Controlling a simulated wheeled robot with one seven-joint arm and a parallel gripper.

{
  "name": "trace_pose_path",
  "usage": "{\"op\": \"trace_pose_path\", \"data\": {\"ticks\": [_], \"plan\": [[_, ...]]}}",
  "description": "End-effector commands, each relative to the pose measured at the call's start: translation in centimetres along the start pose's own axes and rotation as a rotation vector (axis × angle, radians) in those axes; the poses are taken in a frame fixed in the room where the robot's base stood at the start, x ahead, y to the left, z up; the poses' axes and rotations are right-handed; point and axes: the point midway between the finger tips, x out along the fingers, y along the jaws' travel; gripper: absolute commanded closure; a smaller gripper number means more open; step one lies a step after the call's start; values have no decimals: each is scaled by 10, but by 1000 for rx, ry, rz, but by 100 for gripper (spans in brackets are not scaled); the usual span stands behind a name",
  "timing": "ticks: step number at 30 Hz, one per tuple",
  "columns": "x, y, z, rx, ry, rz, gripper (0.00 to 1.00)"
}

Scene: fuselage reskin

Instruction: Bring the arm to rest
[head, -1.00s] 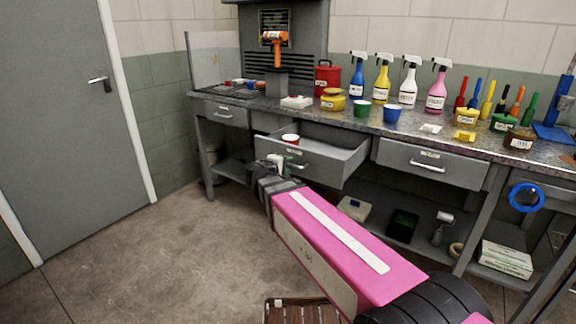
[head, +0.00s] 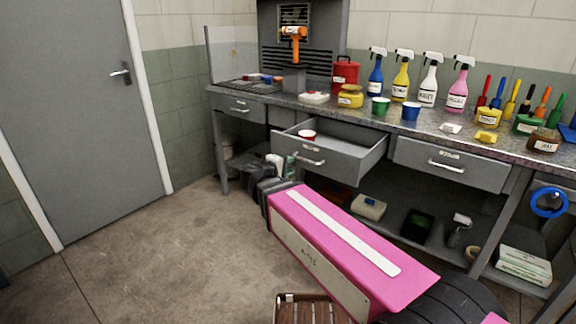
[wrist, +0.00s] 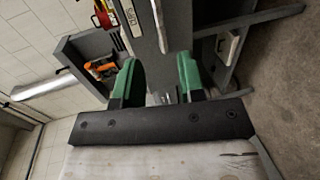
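My arm, with its pink link, reaches from the lower right of the head view toward the open drawer. My gripper (head: 282,163) is small there and sits just left of the drawer's front and handle, beyond the dark wrist. In the wrist view my gripper (wrist: 160,78) shows two green fingers with a clear gap between them. It is open, and nothing is visibly held. Whether it touches the drawer front cannot be told.
Several spray bottles and tubs stand on the bench top. Floor (head: 170,250) is clear at left, before the grey door (head: 70,110). A slatted brown item (head: 305,310) lies at the bottom.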

Motion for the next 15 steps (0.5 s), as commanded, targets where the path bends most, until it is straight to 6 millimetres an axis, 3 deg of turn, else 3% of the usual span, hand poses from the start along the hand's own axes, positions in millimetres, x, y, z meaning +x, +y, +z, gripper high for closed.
{"op": "trace_pose_path", "data": {"ticks": [5,15], "plan": [[16,-14,14,19,-36,-64,64],[87,-110,107,207,-267,-498,64]]}}
